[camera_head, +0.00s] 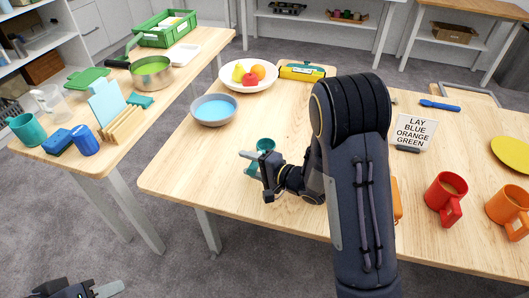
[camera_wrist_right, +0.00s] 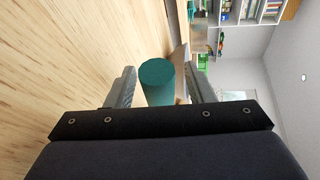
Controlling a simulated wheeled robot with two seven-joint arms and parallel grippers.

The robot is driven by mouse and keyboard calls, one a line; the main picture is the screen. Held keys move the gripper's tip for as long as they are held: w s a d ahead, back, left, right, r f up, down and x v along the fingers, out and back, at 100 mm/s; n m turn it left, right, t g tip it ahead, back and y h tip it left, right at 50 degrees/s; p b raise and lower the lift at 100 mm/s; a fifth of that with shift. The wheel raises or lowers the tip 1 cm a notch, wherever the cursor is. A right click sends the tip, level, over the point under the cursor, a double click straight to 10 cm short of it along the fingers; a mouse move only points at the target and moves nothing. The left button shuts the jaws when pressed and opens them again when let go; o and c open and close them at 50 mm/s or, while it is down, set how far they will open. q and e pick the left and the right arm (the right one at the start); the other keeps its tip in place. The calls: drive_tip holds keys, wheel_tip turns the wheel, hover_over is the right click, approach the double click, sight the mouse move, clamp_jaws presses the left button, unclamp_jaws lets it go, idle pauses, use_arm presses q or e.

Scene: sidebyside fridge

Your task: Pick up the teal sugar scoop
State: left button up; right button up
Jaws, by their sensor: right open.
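The teal sugar scoop (camera_head: 265,145) appears as a small teal, rounded piece near the front left of the middle table. My right gripper (camera_head: 258,162) is right at it and hides part of it. In the right wrist view a teal cylinder (camera_wrist_right: 157,82), seemingly the scoop, stands between the two open fingers of the right gripper (camera_wrist_right: 161,88). A gap shows on its left; contact on the right is unclear. My left gripper (camera_head: 95,291) shows only in part at the bottom left, away from the tables.
A blue bowl (camera_head: 214,110) and a white fruit bowl (camera_head: 248,76) stand behind the scoop. A sign (camera_head: 414,132), a red mug (camera_head: 446,192) and an orange mug (camera_head: 508,208) are to the right. My right arm covers the table's middle. The table's front left is bare.

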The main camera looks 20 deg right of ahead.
drive_tip(key=shift+w, duration=0.1)
clamp_jaws()
idle(0.4)
drive_tip(key=shift+r, duration=0.3)
wheel_tip(320, 180, up, 2)
drive_tip(key=shift+r+p, duration=0.15)
drive_tip(key=shift+p, duration=0.3)
drive_tip(key=s+d+r+p, duration=0.1)
drive_tip(key=d+r+p, duration=0.2)
drive_tip(key=d+r, duration=0.7)
drive_tip(key=shift+s+d, duration=0.4)
drive_tip(key=shift+d, duration=1.55)
